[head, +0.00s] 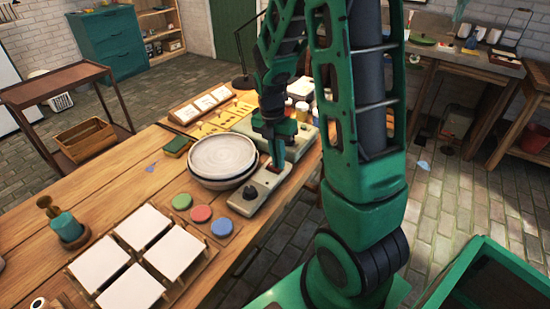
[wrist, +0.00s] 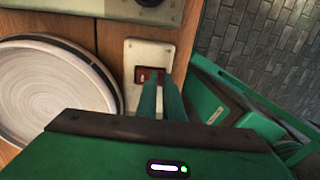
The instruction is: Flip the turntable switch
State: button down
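The turntable (head: 226,181) stands on the wooden table with a pale round plate (head: 221,154) on top; the plate also shows at left in the wrist view (wrist: 50,88). A cream control box (head: 259,203) with a black knob sits beside it on the right. In the wrist view its red rocker switch (wrist: 150,74) shows in a dark frame on the box (wrist: 150,50). My gripper (head: 277,162) points down over the switch end of the box. Its green fingers (wrist: 160,84) are close together and empty, with tips at the switch's near edge. I cannot tell whether they touch it.
Red, green and blue paint discs (head: 201,213) lie in front of the turntable. White tiles (head: 132,289) fill a rack at the front left. A grey-green case (head: 299,145) with bottles near it lies behind the box. The table's right edge is close.

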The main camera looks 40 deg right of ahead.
jog(key=shift+s+f+g, duration=0.3)
jog(key=shift+s+f, duration=0.1)
jog(key=shift+f, duration=0.1)
jog(key=shift+w+a+r, duration=0.1)
jog(key=shift+w, duration=0.35)
jog(key=shift+a+r, duration=0.1)
jog(key=shift+r, duration=0.05)
